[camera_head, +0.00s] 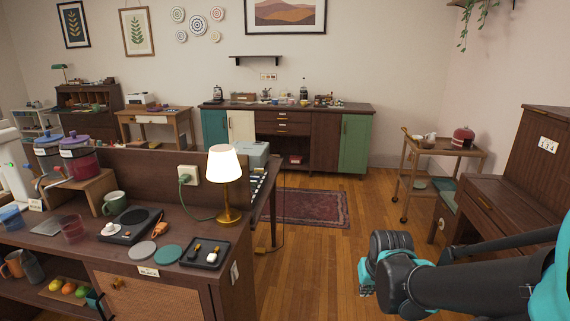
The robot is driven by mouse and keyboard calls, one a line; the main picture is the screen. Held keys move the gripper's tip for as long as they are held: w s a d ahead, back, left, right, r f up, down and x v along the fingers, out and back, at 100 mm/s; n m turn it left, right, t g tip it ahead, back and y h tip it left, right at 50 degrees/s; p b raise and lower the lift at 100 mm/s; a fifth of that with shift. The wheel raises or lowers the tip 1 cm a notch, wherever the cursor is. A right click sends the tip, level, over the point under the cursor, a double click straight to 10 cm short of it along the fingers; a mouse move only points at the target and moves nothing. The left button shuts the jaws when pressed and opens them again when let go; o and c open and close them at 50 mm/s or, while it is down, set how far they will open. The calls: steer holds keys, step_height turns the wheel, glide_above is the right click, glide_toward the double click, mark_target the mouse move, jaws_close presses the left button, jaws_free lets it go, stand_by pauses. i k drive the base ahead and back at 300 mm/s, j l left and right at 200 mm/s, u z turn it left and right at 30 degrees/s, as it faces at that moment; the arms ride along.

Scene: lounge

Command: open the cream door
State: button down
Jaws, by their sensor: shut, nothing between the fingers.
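The cream door (241,126) is a small cabinet door on the left part of the long dark wooden sideboard (324,138) against the back wall. My gripper (366,277) is at the lower right on the end of my black and teal arm, far in front of the sideboard and apart from the door. It is shut and empty; its fingertips are hard to make out.
A dark desk (150,255) with a lit lamp (225,176) and many small items fills the left foreground. A patterned rug (312,207) lies on the wood floor before the sideboard. A wooden trolley (440,150) and a dark bureau (500,205) stand right. Floor between is clear.

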mark_target(240, 123)
steer(key=i+l+z, duration=0.1)
steer(key=i, duration=0.85)
steer(key=i+l+z, duration=0.1)
steer(key=i, duration=2.75)
steer(key=i+u, duration=0.15)
steer(key=i, duration=0.45)
steer(key=i+l+u, duration=0.1)
steer(key=i, duration=0.5)
steer(key=i+l+u, duration=0.15)
steer(key=i, duration=0.5)
steer(key=i+j+u, duration=0.2)
steer(key=u, duration=0.25)
steer(key=i+u, duration=0.85)
steer(key=i+l+u, duration=0.2)
steer(key=u, duration=0.2)
steer(key=i+u, duration=0.4)
steer(key=i, duration=0.75)
steer(key=i+j+z, duration=0.25)
steer(key=i, duration=0.25)
